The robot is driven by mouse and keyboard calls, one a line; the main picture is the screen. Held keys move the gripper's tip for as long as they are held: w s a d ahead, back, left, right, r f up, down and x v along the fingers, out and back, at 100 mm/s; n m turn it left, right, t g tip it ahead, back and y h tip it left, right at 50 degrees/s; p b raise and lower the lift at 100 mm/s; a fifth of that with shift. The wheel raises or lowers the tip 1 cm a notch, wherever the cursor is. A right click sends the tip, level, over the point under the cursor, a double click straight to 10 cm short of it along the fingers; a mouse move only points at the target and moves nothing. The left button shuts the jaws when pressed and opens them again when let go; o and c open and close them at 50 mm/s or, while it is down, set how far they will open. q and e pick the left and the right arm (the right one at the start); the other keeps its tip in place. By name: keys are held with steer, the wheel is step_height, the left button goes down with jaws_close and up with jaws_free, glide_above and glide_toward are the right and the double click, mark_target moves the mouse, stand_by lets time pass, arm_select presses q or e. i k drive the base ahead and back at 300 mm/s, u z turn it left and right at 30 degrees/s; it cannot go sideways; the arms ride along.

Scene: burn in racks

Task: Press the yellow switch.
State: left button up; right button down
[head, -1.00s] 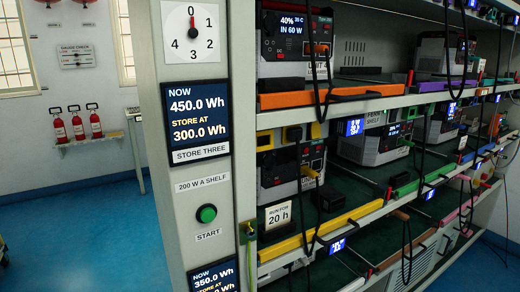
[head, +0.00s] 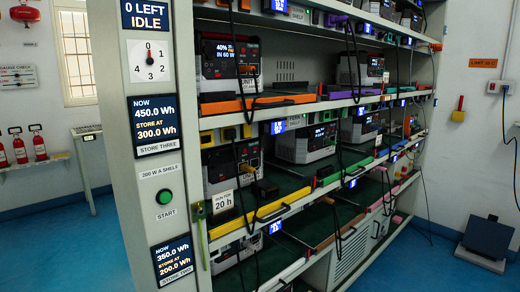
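A small yellow block with a red upper part (head: 458,110) is on the white wall at the right in the head view. It is too small to tell whether it is a switch. Yellow strips also show on the rack, one along the front of the middle-left bay (head: 283,206). A round green button (head: 164,197) labelled START is on the rack's end panel, below a dial (head: 149,61). Neither of my grippers is in view.
The tall rack (head: 115,110) holds several power units (head: 228,165), with dark cables hanging in front. A dark device (head: 485,238) stands on the floor at the right wall. Red extinguishers (head: 38,143) are at the left. Blue floor (head: 420,265) is clear at the front right.

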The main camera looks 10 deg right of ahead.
mark_target(247, 132)
steer(key=u, duration=0.85)
steer(key=i, duration=0.65)
steer(key=z, duration=0.75)
